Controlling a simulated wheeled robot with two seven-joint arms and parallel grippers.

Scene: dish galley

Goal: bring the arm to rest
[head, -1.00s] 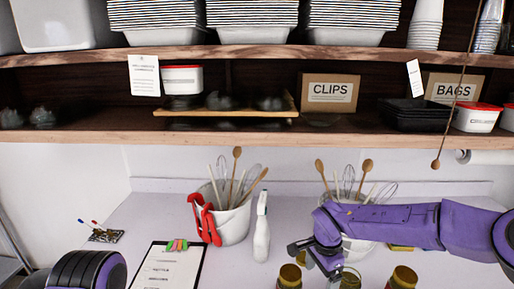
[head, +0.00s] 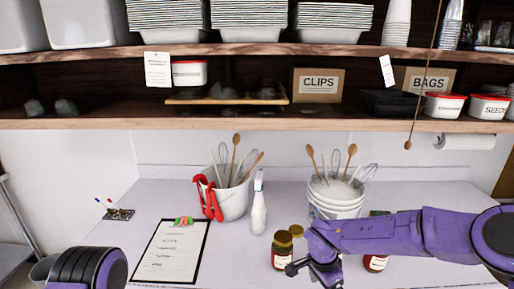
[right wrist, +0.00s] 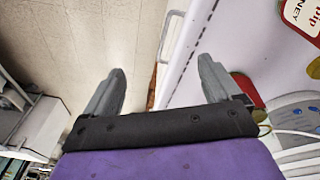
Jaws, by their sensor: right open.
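My right arm comes in from the right in the head view, low over the counter (head: 130,235). Its purple forearm lies nearly level, and the right gripper (head: 312,275) hangs at its end beside the jars. In the right wrist view, the right gripper (right wrist: 160,88) has its two grey fingers wide apart, with nothing between them. Only a rounded part of my left arm shows at the bottom left of the head view. The left gripper is out of view.
Two utensil buckets (head: 234,202) (head: 335,196), a spray bottle (head: 259,208) and a clipboard (head: 170,253) are on the counter. Loaded shelves (head: 230,124) hang above.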

